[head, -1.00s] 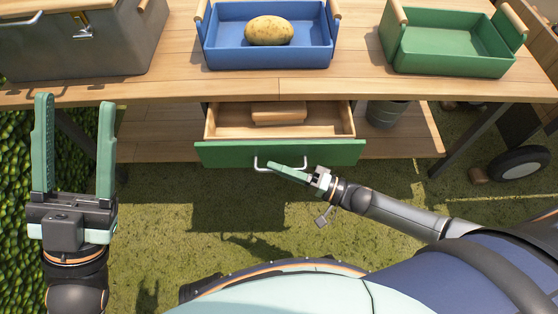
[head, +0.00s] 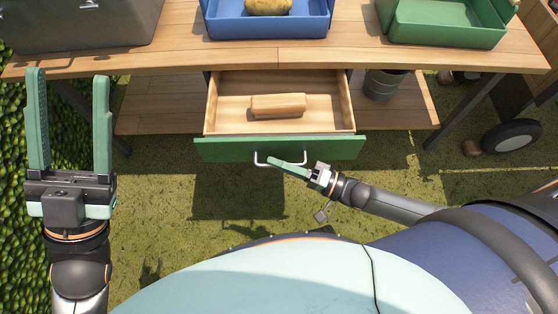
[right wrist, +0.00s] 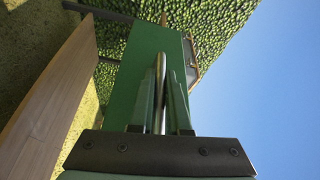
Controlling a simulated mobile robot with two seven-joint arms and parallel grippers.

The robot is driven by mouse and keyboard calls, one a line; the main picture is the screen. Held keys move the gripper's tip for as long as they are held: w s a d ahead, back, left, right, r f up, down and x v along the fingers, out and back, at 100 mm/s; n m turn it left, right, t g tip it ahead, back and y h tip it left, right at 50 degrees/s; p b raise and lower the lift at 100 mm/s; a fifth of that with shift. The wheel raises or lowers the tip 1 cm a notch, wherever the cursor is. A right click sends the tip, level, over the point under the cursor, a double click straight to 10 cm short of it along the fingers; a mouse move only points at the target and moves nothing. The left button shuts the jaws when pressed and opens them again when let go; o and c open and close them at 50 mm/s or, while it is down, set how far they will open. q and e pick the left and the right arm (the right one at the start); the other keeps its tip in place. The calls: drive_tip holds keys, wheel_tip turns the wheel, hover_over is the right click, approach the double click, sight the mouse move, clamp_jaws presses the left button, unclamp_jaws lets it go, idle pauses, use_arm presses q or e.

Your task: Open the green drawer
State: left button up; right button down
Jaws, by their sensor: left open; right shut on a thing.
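The green drawer (head: 220,150) is pulled out from under the wooden table in the head view. Its wooden inside shows, with a light wooden block (head: 278,105) lying in it. A metal handle (head: 262,159) is on its front. My right gripper (head: 272,162) is shut on this handle. In the right wrist view, the handle bar (right wrist: 159,92) stands between the two fingers, in front of the green drawer front (right wrist: 140,65). My left gripper (head: 68,92) is open and empty at the far left, away from the drawer.
On the table (head: 280,55) stand a grey box (head: 85,22), a blue tray (head: 265,28) with a potato (head: 268,6), and a green tray (head: 445,33). A dark bucket (head: 384,84) stands on the lower shelf (head: 418,105). Grass in front of the drawer is open.

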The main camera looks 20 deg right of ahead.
drive_tip(key=c, duration=0.9)
unclamp_jaws()
